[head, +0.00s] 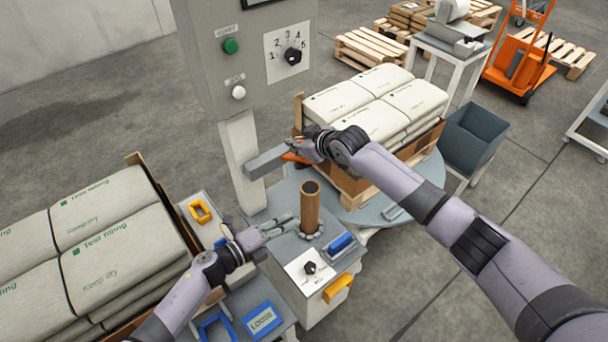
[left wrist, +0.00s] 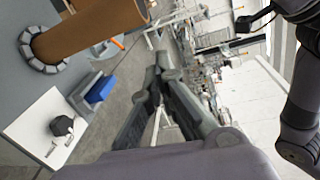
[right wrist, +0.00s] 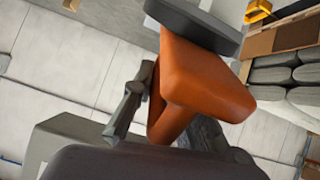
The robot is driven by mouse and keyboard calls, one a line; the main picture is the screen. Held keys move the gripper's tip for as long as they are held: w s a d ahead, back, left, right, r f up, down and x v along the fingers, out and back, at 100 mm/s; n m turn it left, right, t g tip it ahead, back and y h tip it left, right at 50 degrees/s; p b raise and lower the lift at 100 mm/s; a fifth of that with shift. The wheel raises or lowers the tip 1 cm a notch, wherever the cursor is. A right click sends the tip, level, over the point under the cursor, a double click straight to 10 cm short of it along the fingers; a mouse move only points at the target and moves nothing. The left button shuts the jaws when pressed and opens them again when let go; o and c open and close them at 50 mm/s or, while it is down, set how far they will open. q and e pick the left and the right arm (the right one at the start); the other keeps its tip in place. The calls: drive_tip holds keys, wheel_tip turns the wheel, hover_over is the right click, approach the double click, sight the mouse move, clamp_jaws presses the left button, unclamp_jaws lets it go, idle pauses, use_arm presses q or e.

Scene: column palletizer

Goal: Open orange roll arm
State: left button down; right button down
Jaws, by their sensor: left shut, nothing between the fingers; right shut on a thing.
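The orange roll arm (head: 294,157) shows as a small orange part at the end of a grey bar (head: 265,162) on the machine column. My right gripper (head: 304,150) is shut on the orange roll arm. In the right wrist view the orange handle (right wrist: 203,82) fills the middle, with the fingers around its lower part. A brown cardboard core (head: 310,208) stands upright on the machine's grey top. It also shows in the left wrist view (left wrist: 85,28). My left gripper (head: 290,220) is shut and empty, just left of the core. In the left wrist view its fingertips (left wrist: 160,62) meet.
The grey column with a dial panel (head: 290,55) rises behind the bar. A pallet of white sacks (head: 380,100) stands on a turntable behind my right gripper. More sacks (head: 110,235) are stacked at left. A blue switch (head: 341,243) and a yellow handle (head: 337,288) are on the machine.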

drive_tip(key=shift+w+d+r, duration=0.2)
drive_tip(key=shift+r, duration=0.05)
use_arm(q)
drive_tip(key=w+a+r+m+g, duration=0.2)
drive_tip(key=w+r+m+g, duration=0.15)
drive_tip(key=r+m, duration=0.6)
drive_tip(key=w+d+f+m, duration=0.1)
drive_tip(key=w+d+m, duration=0.1)
drive_tip(key=w+d, duration=0.3)
drive_tip(key=shift+x, duration=1)
drive_tip(key=shift+s, duration=0.1)
